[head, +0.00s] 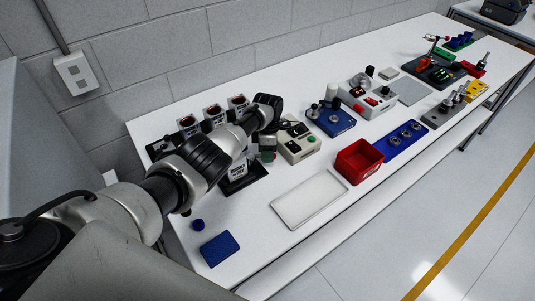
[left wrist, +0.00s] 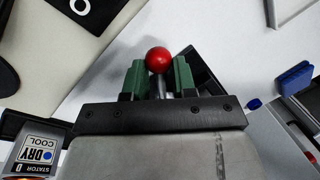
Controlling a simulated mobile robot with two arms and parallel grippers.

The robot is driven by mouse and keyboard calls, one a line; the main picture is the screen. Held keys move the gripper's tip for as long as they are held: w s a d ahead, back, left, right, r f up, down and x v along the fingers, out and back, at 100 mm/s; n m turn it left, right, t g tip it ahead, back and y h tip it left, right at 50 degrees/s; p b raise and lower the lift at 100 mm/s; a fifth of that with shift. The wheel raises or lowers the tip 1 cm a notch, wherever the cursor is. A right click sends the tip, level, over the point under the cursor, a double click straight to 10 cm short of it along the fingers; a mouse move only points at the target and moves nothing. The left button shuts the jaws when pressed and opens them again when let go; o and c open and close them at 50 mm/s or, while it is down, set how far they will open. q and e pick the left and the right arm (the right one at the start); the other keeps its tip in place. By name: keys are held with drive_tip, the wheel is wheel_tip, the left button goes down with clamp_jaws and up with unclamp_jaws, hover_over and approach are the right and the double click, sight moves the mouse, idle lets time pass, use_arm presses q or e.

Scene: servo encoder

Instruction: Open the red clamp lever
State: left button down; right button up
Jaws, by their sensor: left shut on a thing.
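The clamp lever's round red knob (left wrist: 158,59) shows in the left wrist view on a short grey metal stem (left wrist: 160,87). My left gripper (left wrist: 159,78) has its two green fingers on either side of the stem, just below the knob, and is shut on the lever. In the head view my left gripper (head: 267,149) is low over the table beside a control box (head: 299,142) with a green button; the lever is mostly hidden there by my arm. The lever's base is largely hidden behind the gripper. My right gripper is not in view.
A black stand with a white sign (head: 238,171) stands close to my left wrist. A white tray (head: 308,200), a red bin (head: 350,164) and a blue block (head: 219,249) are on the white table. Several machines line the table farther right. The table's near left part is mostly clear.

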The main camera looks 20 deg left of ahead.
use_arm(q)
drive_tip(key=shift+r, duration=0.1)
idle(0.3)
drive_tip(key=c, duration=0.9)
unclamp_jaws()
drive_tip(key=shift+a, duration=0.1)
drive_tip(key=r, duration=0.3)
drive_tip(key=w+r, duration=0.1)
drive_tip(key=r, duration=0.3)
drive_tip(key=w+a+r, duration=0.1)
drive_tip(key=r, duration=0.2)
drive_tip(key=shift+r, duration=0.3)
